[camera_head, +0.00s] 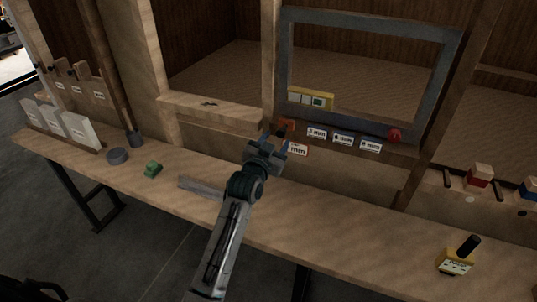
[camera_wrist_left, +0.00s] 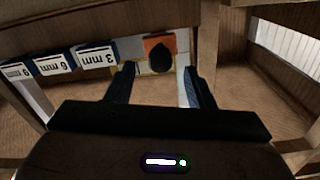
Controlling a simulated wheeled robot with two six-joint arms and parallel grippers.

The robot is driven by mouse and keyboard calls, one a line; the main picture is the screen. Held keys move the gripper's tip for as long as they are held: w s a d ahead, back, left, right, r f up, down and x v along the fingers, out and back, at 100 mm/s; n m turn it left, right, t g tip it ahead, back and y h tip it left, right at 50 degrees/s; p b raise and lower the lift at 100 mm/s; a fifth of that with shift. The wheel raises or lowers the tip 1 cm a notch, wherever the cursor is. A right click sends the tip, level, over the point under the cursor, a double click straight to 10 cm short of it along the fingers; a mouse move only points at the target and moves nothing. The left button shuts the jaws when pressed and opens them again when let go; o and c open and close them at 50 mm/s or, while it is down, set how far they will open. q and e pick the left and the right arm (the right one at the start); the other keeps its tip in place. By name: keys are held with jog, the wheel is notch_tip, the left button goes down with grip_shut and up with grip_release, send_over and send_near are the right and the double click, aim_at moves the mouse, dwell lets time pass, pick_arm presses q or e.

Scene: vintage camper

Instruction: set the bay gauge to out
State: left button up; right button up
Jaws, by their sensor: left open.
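No part in view can be read as the bay gauge by name. My left gripper (camera_head: 272,140) is open at the lower sill of the grey-framed opening. In the left wrist view its two fingers (camera_wrist_left: 158,88) stand apart, with an orange plate (camera_wrist_left: 152,41) bearing a dark oval piece (camera_wrist_left: 161,58) beyond and between them. I cannot tell whether they touch it. The orange plate (camera_head: 287,124) shows partly behind the gripper in the head view. A yellow strip with pale squares (camera_head: 310,99) sits inside the frame's lower left corner. My right gripper is not in view.
Millimetre labels (camera_head: 343,139) line the sill, with a red knob (camera_head: 394,135) at their right. A grey frame (camera_head: 437,80) surrounds the opening. The bench holds a green block (camera_head: 153,170), a grey round piece (camera_head: 117,156) and a yellow block with a black handle (camera_head: 457,258).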

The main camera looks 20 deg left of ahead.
pick_arm(q)
jog(key=s+b, duration=0.1)
jog(key=s, duration=0.5)
jog(key=shift+s, duration=0.15)
jog(key=shift+a, duration=0.15)
jog(key=s+a+f+g, duration=0.2)
jog(key=s+f+g, duration=0.5)
jog(key=s+f, duration=0.85)
jog(key=s+a+f+n+g+y, duration=0.1)
jog(key=s+f+g, duration=0.25)
jog(key=s, duration=0.65)
jog(key=s+a+f+n+g, duration=0.15)
jog(key=s+g, duration=0.25)
jog(key=s, duration=0.7)
notch_tip(320, 180, down, 30)
jog(key=a+g, duration=0.1)
jog(key=a, duration=0.1)
jog(key=s+a+f+g, duration=0.1)
jog(key=s+f, duration=1.7)
jog(key=f, duration=0.1)
jog(key=shift+s+a+f, duration=0.3)
jog(key=shift+s+f, duration=0.05)
jog(key=shift+f, duration=0.05)
